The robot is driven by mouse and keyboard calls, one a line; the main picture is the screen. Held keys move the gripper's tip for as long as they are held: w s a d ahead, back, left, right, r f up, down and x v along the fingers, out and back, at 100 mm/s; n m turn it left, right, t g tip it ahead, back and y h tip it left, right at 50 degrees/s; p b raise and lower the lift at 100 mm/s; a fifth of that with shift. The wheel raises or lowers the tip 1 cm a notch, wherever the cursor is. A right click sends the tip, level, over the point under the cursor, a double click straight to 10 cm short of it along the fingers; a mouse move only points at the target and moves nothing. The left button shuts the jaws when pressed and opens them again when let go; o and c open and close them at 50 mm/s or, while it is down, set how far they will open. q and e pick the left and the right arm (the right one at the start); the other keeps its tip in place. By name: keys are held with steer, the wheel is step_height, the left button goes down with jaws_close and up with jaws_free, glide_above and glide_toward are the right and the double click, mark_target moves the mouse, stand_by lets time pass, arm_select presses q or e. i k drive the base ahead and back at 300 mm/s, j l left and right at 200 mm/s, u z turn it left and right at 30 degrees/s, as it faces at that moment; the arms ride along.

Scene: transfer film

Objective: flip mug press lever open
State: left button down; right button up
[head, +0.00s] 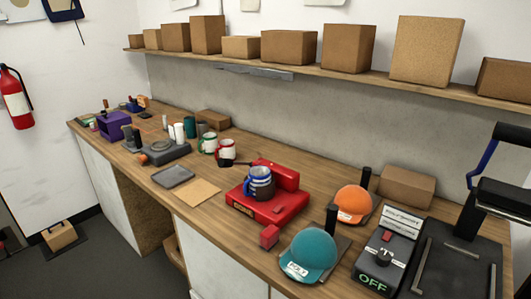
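The red mug press (284,178) sits on the wooden workbench, in the middle of the head view. A dark mug with a blue handle (261,184) sits in the press, in front of its raised red back block. A thin dark bar (246,163) sticks out to the left at the back of the press and looks like its lever; whether it is open or closed is too small to tell. Neither of my grippers is in view.
A teal cap (309,252) and an orange cap (353,202) stand right of the press. A heat press with a blue-sided handle (484,158) and a control box (386,254) fill the right end. White and colored mugs (209,142) stand to the left. Boxes line the shelf (305,70).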

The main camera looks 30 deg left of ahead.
mark_target(221, 162)
steer(key=j+u, duration=0.1)
steer(key=u, duration=1.1)
